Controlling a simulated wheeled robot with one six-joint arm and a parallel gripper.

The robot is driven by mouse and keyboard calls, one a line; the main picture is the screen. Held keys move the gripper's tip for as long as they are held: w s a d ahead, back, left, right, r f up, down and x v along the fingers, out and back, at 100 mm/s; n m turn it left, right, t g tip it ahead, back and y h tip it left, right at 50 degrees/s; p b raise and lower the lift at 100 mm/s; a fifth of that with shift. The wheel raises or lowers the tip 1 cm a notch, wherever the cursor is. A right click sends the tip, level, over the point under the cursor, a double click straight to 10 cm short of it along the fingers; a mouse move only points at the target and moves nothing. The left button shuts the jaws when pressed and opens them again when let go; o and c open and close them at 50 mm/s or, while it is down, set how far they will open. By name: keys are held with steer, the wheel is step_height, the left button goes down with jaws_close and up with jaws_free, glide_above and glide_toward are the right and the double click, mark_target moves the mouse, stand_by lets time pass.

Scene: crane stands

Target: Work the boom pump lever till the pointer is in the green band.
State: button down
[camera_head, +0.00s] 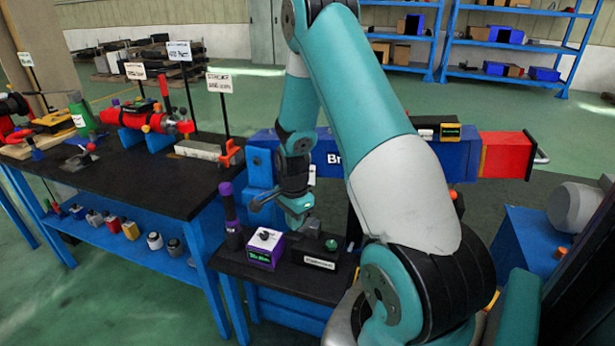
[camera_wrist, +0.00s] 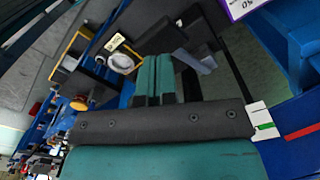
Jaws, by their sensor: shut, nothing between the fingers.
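My gripper (camera_head: 297,208) is low over the small black-topped stand in front of the blue boom (camera_head: 350,163). In the wrist view, its two teal fingers (camera_wrist: 156,62) are side by side, shut and empty. A dark upright lever with a purple grip (camera_head: 228,203) stands at the left of the stand, apart from my gripper; I cannot read whether it is the boom pump lever.
A black workbench (camera_head: 140,180) with red tools is at left. Blue shelves (camera_head: 470,45) stand far back.

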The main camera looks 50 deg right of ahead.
steer(key=shift+f+b, duration=3.25)
steer(key=shift+f, duration=1.5)
step_height(320, 180, up, 10)
steer(key=p, duration=0.8)
steer(key=shift+f, duration=0.1)
steer(key=shift+w+f, duration=0.1)
steer(key=shift+f+b, duration=3.3)
steer(key=shift+f, duration=1.45)
step_height(320, 180, up, 10)
steer(key=p, duration=0.8)
steer(key=shift+f, duration=0.2)
steer(key=shift+f, duration=0.15)
